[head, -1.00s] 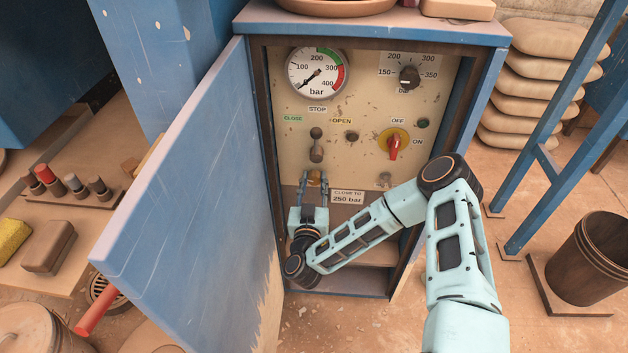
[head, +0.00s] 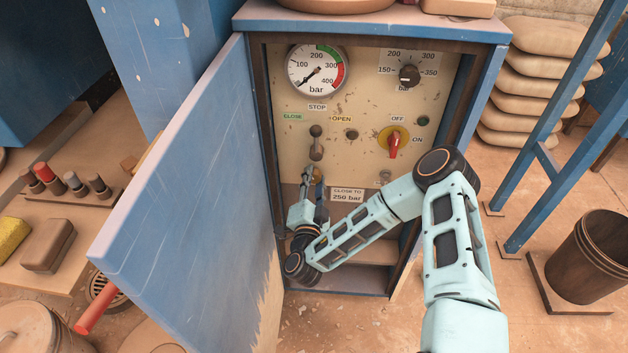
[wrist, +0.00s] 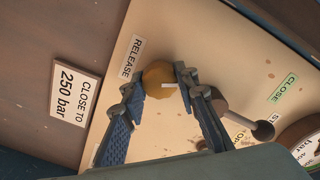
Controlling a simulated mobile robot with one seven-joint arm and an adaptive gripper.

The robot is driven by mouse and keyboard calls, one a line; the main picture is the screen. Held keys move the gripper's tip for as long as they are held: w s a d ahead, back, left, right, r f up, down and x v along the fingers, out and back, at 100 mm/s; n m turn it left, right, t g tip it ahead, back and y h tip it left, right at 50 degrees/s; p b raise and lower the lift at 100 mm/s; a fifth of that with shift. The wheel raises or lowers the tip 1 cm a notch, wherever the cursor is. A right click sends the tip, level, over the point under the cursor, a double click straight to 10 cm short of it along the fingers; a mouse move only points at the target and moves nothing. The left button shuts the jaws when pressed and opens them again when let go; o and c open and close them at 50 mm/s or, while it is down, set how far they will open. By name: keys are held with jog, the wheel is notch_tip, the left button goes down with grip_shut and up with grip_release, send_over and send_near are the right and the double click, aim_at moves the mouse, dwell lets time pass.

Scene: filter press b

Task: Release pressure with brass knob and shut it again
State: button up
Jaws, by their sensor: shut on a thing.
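The brass knob (wrist: 160,82) sits on the cream panel beside the RELEASE label (wrist: 131,58) in the wrist view. My gripper (wrist: 158,84) is shut on the knob, one finger on each side of it. In the head view my gripper (head: 313,176) is at the lower part of the panel, turned about its own axis, and mostly covers the knob. The pressure gauge (head: 317,72) has its needle at the low end of the scale, lower left.
A lever (head: 316,143) stands just above the knob, close to my fingers. The open blue cabinet door (head: 180,190) is on the left. A red switch on a yellow plate (head: 394,146) is to the right. The CLOSE TO 250 bar sign (head: 347,195) is beside my gripper.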

jog(key=m, duration=0.4)
jog(key=shift+m+b, duration=0.4)
jog(key=shift+o, duration=0.2)
jog(key=o, duration=1.1)
jog(key=s, duration=1.2)
jog(key=shift+a, duration=0.2)
